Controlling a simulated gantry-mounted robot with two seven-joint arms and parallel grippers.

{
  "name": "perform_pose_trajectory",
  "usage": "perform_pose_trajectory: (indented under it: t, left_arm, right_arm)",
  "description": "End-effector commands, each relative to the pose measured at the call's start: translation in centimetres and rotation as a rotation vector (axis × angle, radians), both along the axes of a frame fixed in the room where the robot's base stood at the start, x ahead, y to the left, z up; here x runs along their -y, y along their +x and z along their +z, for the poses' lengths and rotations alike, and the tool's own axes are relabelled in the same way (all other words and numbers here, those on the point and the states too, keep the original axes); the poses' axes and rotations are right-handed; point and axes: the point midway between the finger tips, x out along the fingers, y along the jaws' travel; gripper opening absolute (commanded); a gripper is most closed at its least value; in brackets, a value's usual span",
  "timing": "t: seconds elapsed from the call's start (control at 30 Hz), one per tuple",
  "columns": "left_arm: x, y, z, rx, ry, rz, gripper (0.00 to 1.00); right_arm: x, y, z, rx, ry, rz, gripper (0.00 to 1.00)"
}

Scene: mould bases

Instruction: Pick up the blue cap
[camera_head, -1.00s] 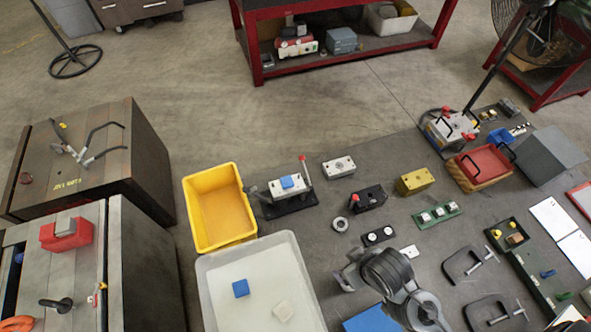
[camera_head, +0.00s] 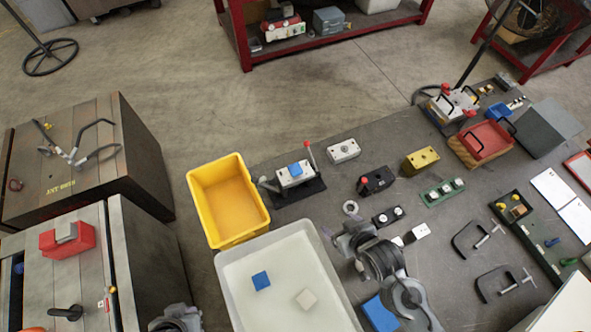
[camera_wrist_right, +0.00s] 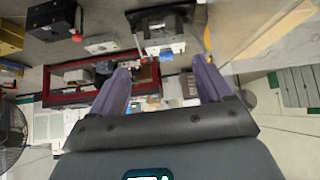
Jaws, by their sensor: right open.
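One blue cap (camera_head: 296,168) sits on a pale mould base (camera_head: 297,178) with a red-tipped lever, on a black plate. A similar blue square piece (camera_head: 261,281) lies in the white tray (camera_head: 226,288) beside a beige one. I cannot tell which one the task means. My right gripper (camera_head: 342,245) is open and empty, above the table just right of the tray and apart from both blue pieces. Its spread fingers (camera_wrist_right: 160,84) show in the right wrist view, with a mould base (camera_wrist_right: 162,30) beyond them. Part of my left arm shows at the bottom edge; its fingertips cannot be made out.
A yellow bin (camera_head: 228,203) stands behind the tray. Black (camera_head: 376,181), white (camera_head: 343,150) and yellow (camera_head: 421,159) blocks stand right of the mould base. Clamps lie farther right.

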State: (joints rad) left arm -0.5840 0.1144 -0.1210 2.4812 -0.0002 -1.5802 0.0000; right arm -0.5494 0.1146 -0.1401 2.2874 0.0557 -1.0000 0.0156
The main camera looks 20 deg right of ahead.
Motion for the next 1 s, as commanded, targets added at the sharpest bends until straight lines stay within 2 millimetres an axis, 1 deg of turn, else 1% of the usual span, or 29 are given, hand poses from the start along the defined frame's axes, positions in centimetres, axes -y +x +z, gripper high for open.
perform_pose_trajectory:
  t: [0.03, 0.17, 0.2, 0.3, 0.37, 0.43, 0.6, 0.77, 1.0]
  left_arm:
    - [0.0, 0.0, -1.2, 0.001, 0.0, 0.001, 0.0]
    - [0.0, 0.1, -4.3, 0.002, 0.0, 0.001, 0.0]
    - [-0.1, 0.1, -5.5, 0.003, 0.0, 0.001, 0.0]
    - [-0.1, 0.1, -7.7, 0.0, 0.002, 0.001, 0.0]
    - [-0.1, 0.1, -8.7, -0.001, 0.003, 0.001, 0.0]
    - [-0.1, 0.1, -9.5, -0.001, 0.005, -0.001, 0.0]
    - [-0.2, 0.1, -10.4, 0.0, 0.009, -0.004, 0.0]
    - [-0.3, 0.1, -10.1, 0.004, 0.012, -0.006, 0.0]
    - [-0.3, 0.2, -9.7, 0.006, 0.011, -0.006, 0.0]
  right_arm:
    - [-0.2, 1.3, -1.9, 0.048, 0.009, -0.006, 0.79]
    - [-0.7, 6.0, -6.0, 0.229, 0.033, -0.025, 0.79]
    - [-0.9, 7.6, -7.4, 0.284, 0.039, -0.03, 0.79]
    - [-1.4, 10.6, -9.5, 0.373, 0.043, -0.036, 0.79]
    - [-1.6, 11.8, -10.4, 0.39, 0.043, -0.035, 0.79]
    - [-1.8, 12.9, -10.9, 0.399, 0.043, -0.033, 0.79]
    - [-2.1, 14.9, -10.0, 0.439, 0.048, -0.03, 0.79]
    - [-2.2, 16.8, -10.0, 0.45, 0.048, -0.031, 0.79]
    - [-2.4, 19.5, -11.2, 0.448, 0.048, -0.031, 0.79]
